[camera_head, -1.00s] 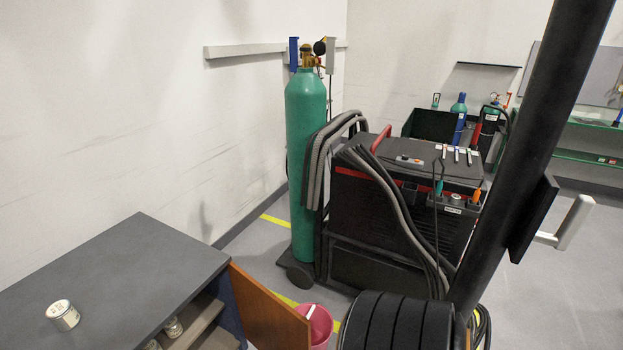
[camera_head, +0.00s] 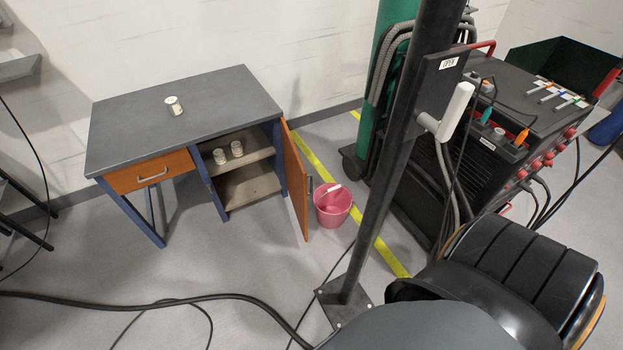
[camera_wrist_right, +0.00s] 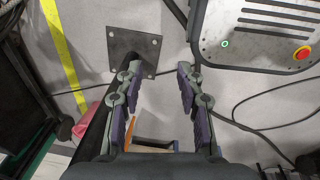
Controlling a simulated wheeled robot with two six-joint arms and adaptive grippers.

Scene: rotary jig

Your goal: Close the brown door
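The brown door (camera_head: 295,180) of the grey-topped desk (camera_head: 185,115) stands open, swung out to the right of the cabinet opening. Its dark handle (camera_head: 310,188) shows on the door's right face. Inside, small cans (camera_head: 229,152) sit on the upper shelf (camera_head: 240,163). My right gripper (camera_wrist_right: 158,75) is open and empty in the right wrist view, above the grey floor by the post's base plate (camera_wrist_right: 134,52). The right gripper is well apart from the door in view. My left gripper is not in view.
A black post (camera_head: 385,180) on a floor plate stands between me and the door's right side. A pink bucket (camera_head: 333,207) is right beside the door. Cables (camera_head: 200,297) cross the floor. A welding cart (camera_head: 485,125) stands at the right.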

